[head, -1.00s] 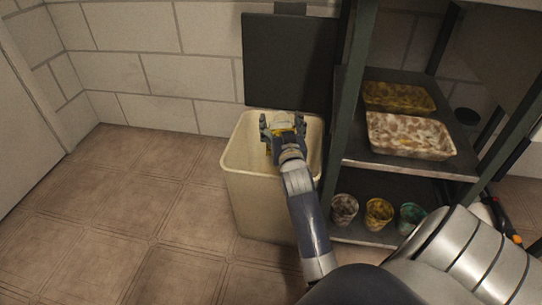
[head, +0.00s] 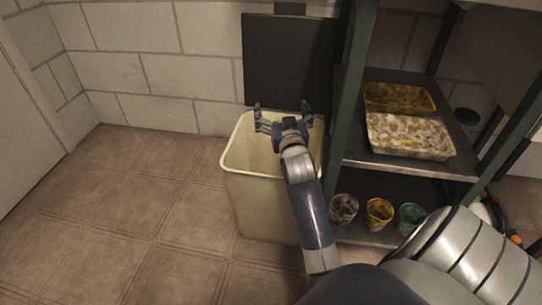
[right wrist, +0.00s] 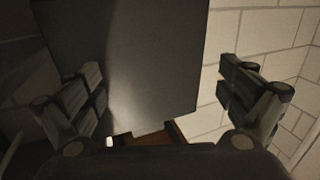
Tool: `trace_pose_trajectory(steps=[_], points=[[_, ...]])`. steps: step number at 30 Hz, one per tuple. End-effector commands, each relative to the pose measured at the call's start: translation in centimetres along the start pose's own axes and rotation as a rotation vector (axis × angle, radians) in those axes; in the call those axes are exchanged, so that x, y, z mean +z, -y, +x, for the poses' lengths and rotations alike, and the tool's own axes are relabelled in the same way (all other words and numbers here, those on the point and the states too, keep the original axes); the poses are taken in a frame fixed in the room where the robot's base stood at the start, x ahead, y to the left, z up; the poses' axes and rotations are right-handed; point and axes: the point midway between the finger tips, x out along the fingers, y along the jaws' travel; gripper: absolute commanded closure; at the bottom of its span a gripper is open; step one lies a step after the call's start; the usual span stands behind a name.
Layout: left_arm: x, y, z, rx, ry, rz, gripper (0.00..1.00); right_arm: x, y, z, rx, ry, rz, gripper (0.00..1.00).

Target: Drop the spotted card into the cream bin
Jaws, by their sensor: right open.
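The cream bin (head: 248,190) stands on the floor against the wall, left of the rack, with its mouth open upward. My right gripper (head: 284,107) is over the bin's mouth, open, with its fingers spread wide and nothing between them. In the right wrist view my right gripper (right wrist: 165,92) also shows empty. The spotted card is not visible in either view now; the inside of the bin is mostly hidden by the gripper and the front wall. My left gripper is not in view.
A dark panel (head: 290,60) stands upright behind the bin; it fills much of the right wrist view (right wrist: 150,60). The rack (head: 349,130) holds a spotted tray (head: 408,137), a yellowish tray (head: 398,97) and three small pots (head: 379,214). The floor (head: 110,210) at left is clear.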

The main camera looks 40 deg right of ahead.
Motion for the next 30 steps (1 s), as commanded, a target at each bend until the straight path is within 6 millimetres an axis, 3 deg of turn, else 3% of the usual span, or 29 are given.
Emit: trace_pose_trajectory(steps=[3, 9, 26, 30], points=[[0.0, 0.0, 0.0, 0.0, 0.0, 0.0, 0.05, -2.6, 0.0, 0.0, 0.0, -0.006, -0.001, 0.03], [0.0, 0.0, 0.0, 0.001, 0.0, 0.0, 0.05, -5.1, 0.0, 0.0, -0.001, -0.002, 0.0, 0.03], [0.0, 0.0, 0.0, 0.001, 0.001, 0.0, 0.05, -5.6, 0.0, 0.0, 0.0, 0.0, -0.001, 0.03], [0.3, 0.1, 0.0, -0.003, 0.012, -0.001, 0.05, -6.9, 1.2, -0.5, -0.032, -0.042, -0.011, 0.03]])
